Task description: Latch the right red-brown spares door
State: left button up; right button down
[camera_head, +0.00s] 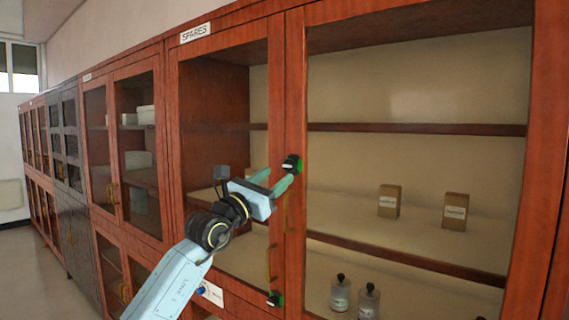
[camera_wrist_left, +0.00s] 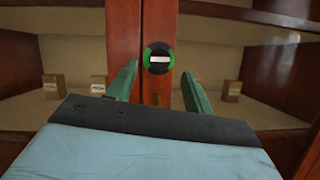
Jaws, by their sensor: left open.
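The right red-brown spares door (camera_head: 296,90) has a large glass pane and appears closed against the left spares door (camera_head: 276,100). A round latch knob (camera_head: 291,163), black with a green ring, sits on its left stile; in the left wrist view the knob (camera_wrist_left: 158,58) shows a white horizontal bar. My left gripper (camera_head: 277,180) is open, its green fingers pointing at the knob. My right gripper is not in view.
A SPARES sign (camera_head: 195,33) is above the left door. Small boxes (camera_head: 389,201) and bottles (camera_head: 340,293) stand behind the glass. More cabinets (camera_head: 122,140) line the wall leftward.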

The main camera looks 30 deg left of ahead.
aim_at(287, 168)
pick_arm(q)
jog(key=shift+p+x, duration=0.6)
jog(key=shift+x, duration=1.7)
jog(key=c, duration=1)
jog(key=shift+o, duration=0.2)
jog(key=shift+f, duration=0.1)
